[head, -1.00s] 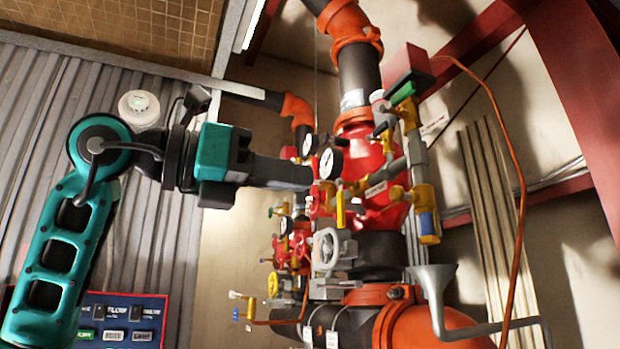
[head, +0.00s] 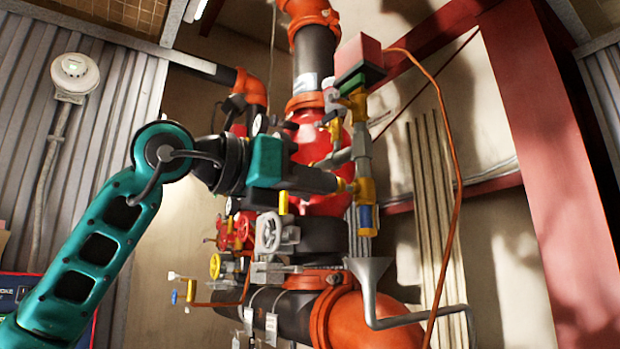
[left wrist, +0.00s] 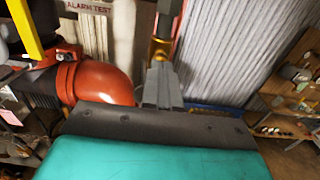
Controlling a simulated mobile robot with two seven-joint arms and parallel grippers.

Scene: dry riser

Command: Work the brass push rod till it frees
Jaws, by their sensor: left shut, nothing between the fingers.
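My left gripper (head: 336,183) is shut and empty. In the head view its dark fingers end beside a brass fitting (head: 363,190) on the grey test pipe. In the left wrist view the shut fingers (left wrist: 160,78) point at a brass piece (left wrist: 160,50) below a grey pipe. The fingertips overlap its lower end in the picture; I cannot tell whether they touch. I cannot tell for sure which brass part is the push rod; the gripper may hide it in the head view. My right gripper is not in view.
A red riser valve body (head: 325,150) and orange pipe elbow (head: 375,322) stand close by. A yellow lever (left wrist: 25,30) shows in the left wrist view. A red steel column (head: 535,150) stands right.

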